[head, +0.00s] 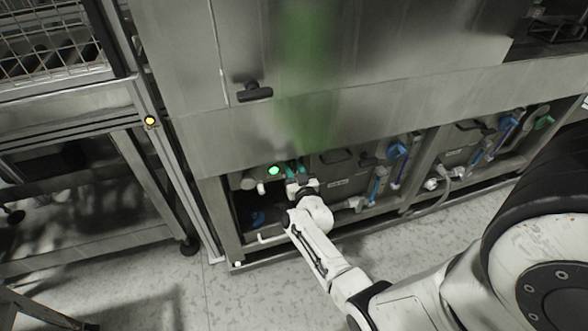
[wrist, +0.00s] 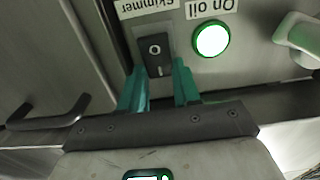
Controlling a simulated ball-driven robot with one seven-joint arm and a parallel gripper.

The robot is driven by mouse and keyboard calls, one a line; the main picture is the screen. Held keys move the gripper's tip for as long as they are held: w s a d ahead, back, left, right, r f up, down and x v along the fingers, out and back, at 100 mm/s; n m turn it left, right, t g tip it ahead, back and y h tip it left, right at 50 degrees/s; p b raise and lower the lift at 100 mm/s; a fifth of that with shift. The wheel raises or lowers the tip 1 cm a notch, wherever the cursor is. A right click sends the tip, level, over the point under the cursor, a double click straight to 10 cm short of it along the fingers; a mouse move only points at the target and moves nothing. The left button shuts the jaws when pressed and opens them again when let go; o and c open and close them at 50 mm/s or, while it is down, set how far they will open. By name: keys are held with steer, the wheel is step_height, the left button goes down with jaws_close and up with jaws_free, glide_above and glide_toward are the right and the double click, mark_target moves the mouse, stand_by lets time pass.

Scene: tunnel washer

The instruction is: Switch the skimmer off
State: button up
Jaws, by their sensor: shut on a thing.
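The skimmer switch (wrist: 155,52) is a small black rocker switch on a steel panel in the wrist view, just beside the label "Skimmer" (wrist: 148,6). In the head view my gripper (head: 296,170) reaches the low panel under the big steel housing, and the switch there is hidden. Which side of the rocker is pressed in, I cannot tell.
A lit green lamp (wrist: 211,39) labelled "On oil" sits right of the switch; it also glows in the head view (head: 273,170). A pale handle (wrist: 300,38) sticks out at the right. A dark bent handle (wrist: 48,116) lies left. Blue valves (head: 397,151) stand farther right.

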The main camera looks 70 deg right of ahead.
steer(key=shift+c, duration=1.4)
steer(key=f+b, duration=0.1)
steer(key=b, duration=0.2)
steer(key=shift+h, duration=0.3)
steer(key=t+h+b, duration=0.1)
steer(key=b, duration=0.3)
steer(key=t+h+b, duration=0.1)
steer(key=b, duration=0.4)
steer(key=shift+s+a+f, duration=0.1)
steer(key=shift+a+f, duration=0.05)
steer(key=shift+f, duration=0.2)
steer(key=b, duration=0.2)
steer(key=shift+f+t+h+b, duration=0.1)
steer(key=shift+t+h+b, duration=0.2)
steer(key=shift+b, duration=0.05)
steer(key=shift+t+b, duration=0.4)
steer(key=shift+b, duration=0.55)
steer(key=shift+r+h, duration=0.3)
steer(key=o, duration=1)
steer(key=shift+o, duration=0.2)
